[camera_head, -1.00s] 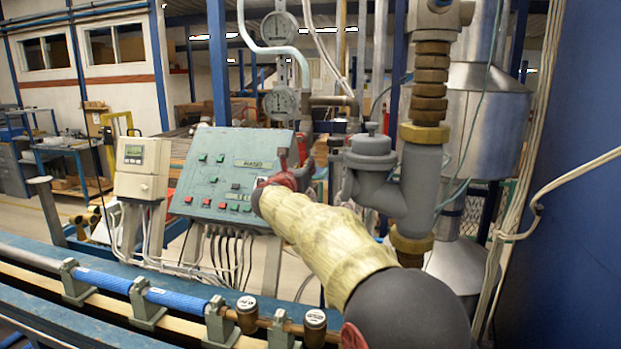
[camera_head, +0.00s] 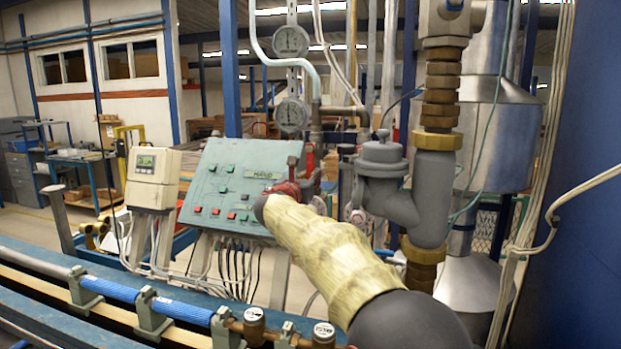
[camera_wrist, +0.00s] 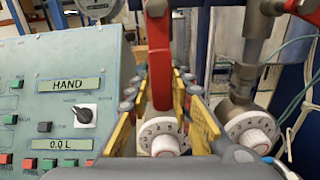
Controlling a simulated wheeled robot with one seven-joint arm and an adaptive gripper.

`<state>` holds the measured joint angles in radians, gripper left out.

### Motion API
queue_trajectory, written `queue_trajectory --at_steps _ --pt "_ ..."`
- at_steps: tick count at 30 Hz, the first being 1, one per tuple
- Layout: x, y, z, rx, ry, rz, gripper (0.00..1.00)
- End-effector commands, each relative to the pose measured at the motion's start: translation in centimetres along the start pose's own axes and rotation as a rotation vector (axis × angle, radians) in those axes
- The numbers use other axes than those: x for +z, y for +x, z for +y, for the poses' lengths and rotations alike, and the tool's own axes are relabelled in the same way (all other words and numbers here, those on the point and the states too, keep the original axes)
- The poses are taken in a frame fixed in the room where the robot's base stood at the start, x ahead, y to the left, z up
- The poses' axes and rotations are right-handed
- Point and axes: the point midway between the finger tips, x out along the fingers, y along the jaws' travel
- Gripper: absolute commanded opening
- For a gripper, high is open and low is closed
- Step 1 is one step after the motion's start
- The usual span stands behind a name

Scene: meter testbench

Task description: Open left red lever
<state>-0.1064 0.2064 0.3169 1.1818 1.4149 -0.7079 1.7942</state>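A red lever (camera_wrist: 159,55) stands upright in the middle of the wrist view, above a white numbered dial (camera_wrist: 160,138). My gripper (camera_wrist: 162,78) has its yellow-padded fingers on either side of this lever. The fingers look spread, with narrow gaps beside the lever; contact is not clear. Part of another red piece (camera_wrist: 298,9) shows at the upper right, above a second white dial (camera_wrist: 250,130). In the head view my gripper (camera_head: 290,188) is by the right edge of the green panel, and my forearm hides much of the area behind it.
The green control panel (camera_head: 222,178) with buttons and a HAND display is just left of my gripper. A grey meter body (camera_head: 382,165) and brass-fitted pipe (camera_head: 436,150) stand close on the right. A beige meter box (camera_head: 152,178) and blue pipes (camera_head: 115,291) are at left and front.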

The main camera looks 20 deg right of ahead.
Motion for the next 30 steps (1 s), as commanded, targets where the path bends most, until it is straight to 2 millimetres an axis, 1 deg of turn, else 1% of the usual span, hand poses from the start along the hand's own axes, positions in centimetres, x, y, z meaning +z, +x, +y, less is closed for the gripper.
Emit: queue_trajectory --at_steps 1,7,16,19,23,30 --pt "-0.1 0.0 0.1 0.001 -0.001 0.001 0.25" --pt "0.0 0.0 0.0 -0.001 -0.002 0.000 0.37" --pt "0.1 -0.1 -0.1 -0.001 -0.003 -0.001 0.37" --pt "0.1 -0.6 0.0 0.000 -0.002 -0.002 0.37" --pt "0.1 -2.2 0.0 0.000 -0.003 -0.002 0.37" --pt "0.1 -7.0 0.1 0.001 -0.003 -0.001 0.37"
